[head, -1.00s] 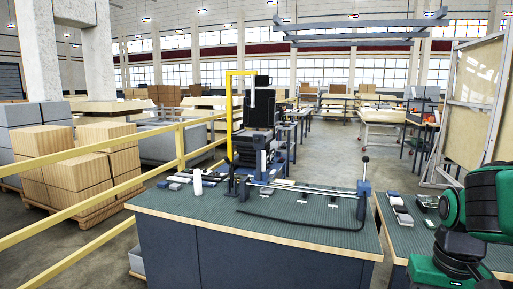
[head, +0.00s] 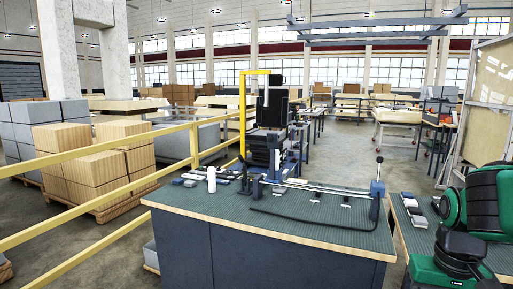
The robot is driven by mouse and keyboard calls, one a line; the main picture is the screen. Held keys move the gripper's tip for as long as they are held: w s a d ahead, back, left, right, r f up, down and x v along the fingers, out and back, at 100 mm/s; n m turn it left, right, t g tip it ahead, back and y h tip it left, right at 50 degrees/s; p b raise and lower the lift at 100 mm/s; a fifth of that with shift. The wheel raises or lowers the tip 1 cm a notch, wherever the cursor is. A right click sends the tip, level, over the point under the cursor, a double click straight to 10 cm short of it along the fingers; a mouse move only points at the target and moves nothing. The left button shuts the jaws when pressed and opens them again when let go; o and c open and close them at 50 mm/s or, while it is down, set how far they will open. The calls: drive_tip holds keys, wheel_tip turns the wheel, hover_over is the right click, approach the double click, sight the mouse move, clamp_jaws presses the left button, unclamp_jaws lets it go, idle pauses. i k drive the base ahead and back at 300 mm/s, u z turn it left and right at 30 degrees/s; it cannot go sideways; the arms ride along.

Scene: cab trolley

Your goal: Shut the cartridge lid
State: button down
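I cannot make out a cartridge or its lid for certain; the items on the bench are small at this distance. The workbench (head: 175,204) has a green top and dark blue sides. On it stand a white cylinder (head: 211,180), a blue clamp-like fixture (head: 257,187) with a long metal rod, and an upright lever (head: 377,180) with a blue base at the right. A black curved strip or cable (head: 310,224) lies along the front. My green and black arm shows at the right edge. My gripper is not in view.
A yellow railing (head: 100,171) runs along the left, before stacked boxes (head: 95,165). A black seat-like unit (head: 272,112) with a yellow frame (head: 242,110) stands behind the bench. A second bench (head: 407,236) with small items is at the right, a narrow gap between. Floor farther back is open.

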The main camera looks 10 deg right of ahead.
sight(271, 139)
drive_tip(key=u, duration=2)
drive_tip(key=k, duration=1.45)
drive_tip(key=z, duration=0.9)
drive_tip(key=i, duration=1.65)
drive_tip(key=u, duration=0.05)
